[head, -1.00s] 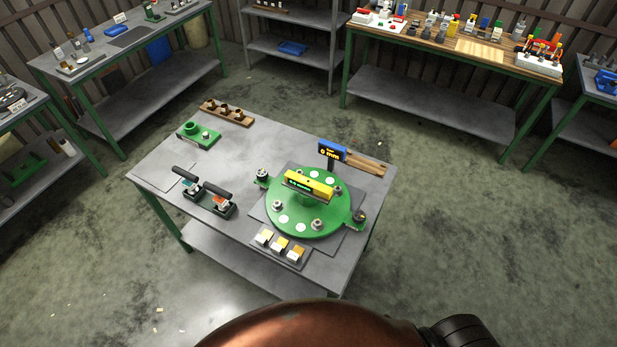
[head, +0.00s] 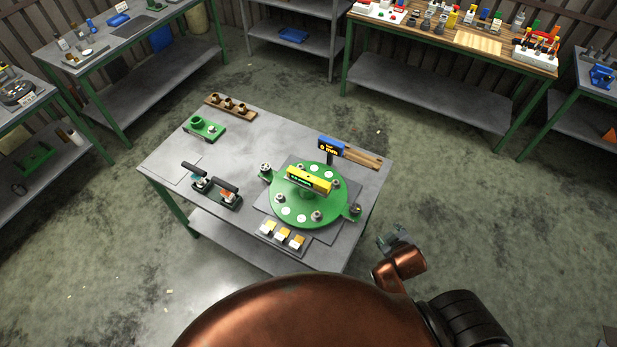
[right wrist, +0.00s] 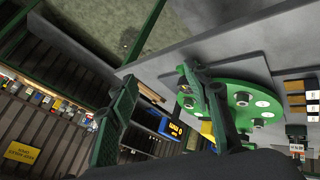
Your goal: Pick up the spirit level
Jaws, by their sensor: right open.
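The spirit level (head: 309,180) is a yellow bar with a dark display showing green marks. In the head view it lies across the middle of the round green plate (head: 290,208) on the grey table. My right gripper (head: 396,238) is off the table's right edge, to the lower right of the plate and apart from the level. In the right wrist view its two fingers (right wrist: 165,95) are spread with nothing between them. One finger overlaps the green plate (right wrist: 240,88) and hides part of what lies behind it. My left gripper is not in view.
A blue display (head: 332,147) on a post stands behind the plate. Coloured blocks (head: 283,236) sit at the table's front, and black-handled tools (head: 212,188) lie to the left. A green fixture (head: 204,128) and wooden rack (head: 230,105) stand farther back. The floor to the right is clear.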

